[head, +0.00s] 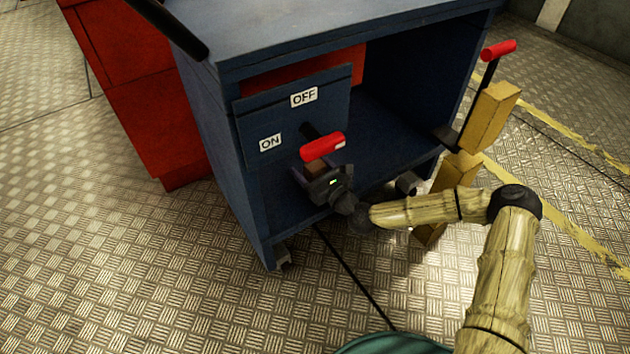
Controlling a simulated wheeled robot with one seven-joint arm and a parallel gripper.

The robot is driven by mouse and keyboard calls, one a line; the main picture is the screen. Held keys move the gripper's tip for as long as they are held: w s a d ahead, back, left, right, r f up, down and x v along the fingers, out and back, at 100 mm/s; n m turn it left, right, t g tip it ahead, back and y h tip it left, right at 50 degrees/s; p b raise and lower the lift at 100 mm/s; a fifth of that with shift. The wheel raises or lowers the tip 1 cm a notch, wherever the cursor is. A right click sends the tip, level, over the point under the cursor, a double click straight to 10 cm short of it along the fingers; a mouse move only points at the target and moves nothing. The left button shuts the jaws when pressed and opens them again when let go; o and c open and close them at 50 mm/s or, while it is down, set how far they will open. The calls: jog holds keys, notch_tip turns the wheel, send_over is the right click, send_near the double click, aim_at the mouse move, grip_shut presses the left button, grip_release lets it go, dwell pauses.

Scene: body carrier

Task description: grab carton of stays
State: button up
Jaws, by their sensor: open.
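A small brown box-like thing (316,168) shows at the front of the blue cabinet's lower opening, just beneath the red lever handle. It may be the carton of stays, but no label is readable. My gripper (318,181) is open at this brown thing and covers its lower part. I cannot tell whether the fingers stand around it or only in front of it, or whether they touch it.
The blue cabinet (300,40) has an ON/OFF panel (258,118) and a red-handled lever (322,146) close above my gripper. A yellow-brown post (489,118) with another red handle (498,49) stands right. A red cabinet (135,95) stands left. Front-left floor is clear.

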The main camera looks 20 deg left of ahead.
dwell(0.5)
jog(key=c, duration=1.1)
jog(key=shift+c, duration=0.2)
jog(key=shift+r+p, duration=0.2)
jog(key=shift+p, duration=0.1)
jog(key=shift+w+d+r+p, duration=0.2)
jog(key=shift+r+p, duration=0.25)
jog(key=shift+p, duration=0.3)
notch_tip(320, 180, up, 6)
jog(key=p, duration=0.5)
jog(key=shift+a+r, duration=0.1)
jog(key=shift+r, duration=0.15)
jog(key=w+d+p, duration=0.2)
jog(key=w+d, duration=1)
jog(key=w, duration=0.3)
jog(key=shift+d+f, duration=0.35)
jog(key=shift+d, duration=0.05)
